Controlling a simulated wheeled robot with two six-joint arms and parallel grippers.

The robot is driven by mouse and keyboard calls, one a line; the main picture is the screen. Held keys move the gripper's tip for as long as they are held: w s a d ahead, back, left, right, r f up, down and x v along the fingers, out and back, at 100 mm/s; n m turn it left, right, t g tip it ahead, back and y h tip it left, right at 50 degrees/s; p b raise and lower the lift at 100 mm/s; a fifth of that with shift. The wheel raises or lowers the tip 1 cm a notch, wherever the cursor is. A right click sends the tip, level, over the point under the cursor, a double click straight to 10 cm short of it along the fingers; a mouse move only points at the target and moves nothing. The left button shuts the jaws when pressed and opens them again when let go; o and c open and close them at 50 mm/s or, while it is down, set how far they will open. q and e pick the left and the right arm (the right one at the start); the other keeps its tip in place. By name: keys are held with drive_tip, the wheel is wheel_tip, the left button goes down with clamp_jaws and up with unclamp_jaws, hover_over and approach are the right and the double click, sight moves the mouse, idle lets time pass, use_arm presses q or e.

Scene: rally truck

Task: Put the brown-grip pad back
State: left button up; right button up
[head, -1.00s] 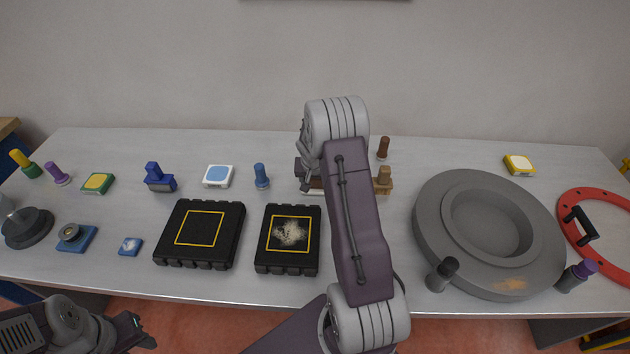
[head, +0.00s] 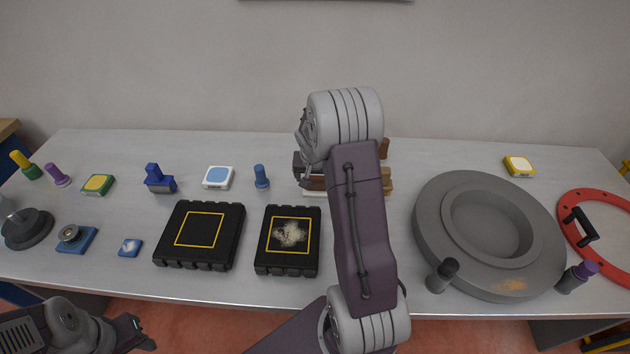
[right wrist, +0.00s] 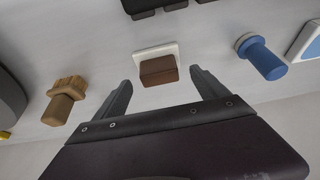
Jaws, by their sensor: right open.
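The brown-grip pad (right wrist: 158,71) has a brown block grip on a white base. In the right wrist view it lies between and just beyond my right gripper's (right wrist: 161,78) spread fingers, which are open and empty. No contact shows. In the head view the pad's white base (head: 315,193) shows beside my right arm, and the arm hides part of it. My left gripper (head: 146,332) is low at the left, off the table's front edge; its jaw opening is unclear.
A blue peg (right wrist: 262,57) and a tan-grip piece (right wrist: 64,100) flank the pad. Two black yellow-framed blocks (head: 166,252) (head: 266,256), the right one with a pale smudge, lie in front. A grey wheel-like disc (head: 440,235) fills the right. Bare table separates the small items.

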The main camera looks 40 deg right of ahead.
drive_tip(key=s+a+r+n, duration=0.1)
drive_tip(key=s+a, duration=0.1)
drive_tip(key=a, duration=0.1)
drive_tip(key=s+a+r+n+y, duration=0.1)
drive_tip(key=s+a, duration=0.1)
drive_tip(key=a, duration=0.2)
drive_tip(key=s+a+n+g, duration=0.1)
drive_tip(key=a, duration=0.3)
drive_tip(key=shift+s+r+y, duration=0.3)
drive_tip(key=shift+s+r, duration=0.1)
drive_tip(key=s+a+n, duration=0.1)
drive_tip(key=s+a, duration=0.2)
drive_tip(key=s+a+n, duration=0.1)
drive_tip(key=s+a, duration=0.2)
drive_tip(key=s+a+n+y, duration=0.1)
drive_tip(key=s+a, duration=0.1)
drive_tip(key=a, duration=0.1)
drive_tip(key=shift+s+n+g, duration=0.3)
drive_tip(key=shift+s+g, duration=0.1)
drive_tip(key=s, duration=0.1)
drive_tip(key=s+a, duration=0.1)
drive_tip(key=s+n, duration=0.1)
drive_tip(key=shift+s+a+g+y, duration=0.15)
drive_tip(key=shift+a+g+y, duration=0.15)
drive_tip(key=shift+a, duration=0.1)
drive_tip(key=shift+s, duration=0.1)
